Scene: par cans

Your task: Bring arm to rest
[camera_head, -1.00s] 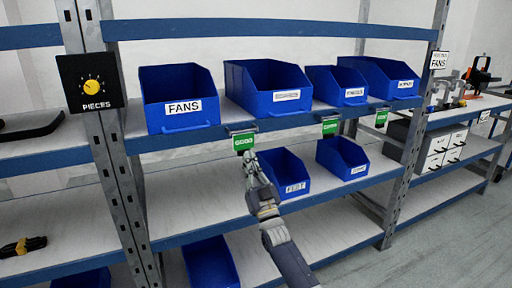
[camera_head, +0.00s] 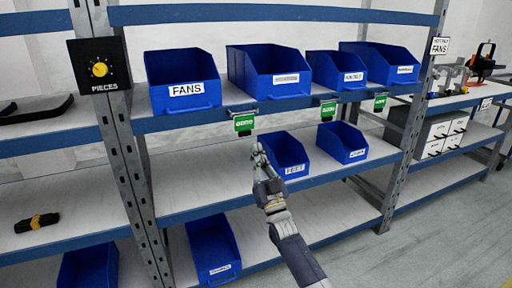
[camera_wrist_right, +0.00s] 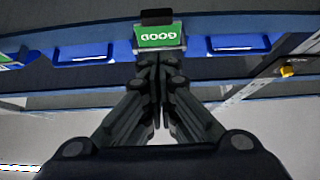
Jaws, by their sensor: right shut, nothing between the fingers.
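My right gripper (camera_head: 260,155) reaches up from the bottom of the head view, in front of the shelf rack. Its fingers are shut and empty, and they also show in the right wrist view (camera_wrist_right: 157,75). The fingertips point at a green sign (camera_head: 244,123) that hangs under the upper shelf edge, a little below it in the head view. In the right wrist view the green sign (camera_wrist_right: 160,37) reads GOOD upside down, just beyond the fingertips. I cannot tell whether they touch. My left gripper is not in view.
Blue bins stand on the upper shelf, including the FANS bin (camera_head: 184,82). Smaller bins (camera_head: 284,153) sit on the shelf beside my gripper. A black dial box (camera_head: 99,66) is on the left post. Free floor (camera_head: 440,230) lies at the right.

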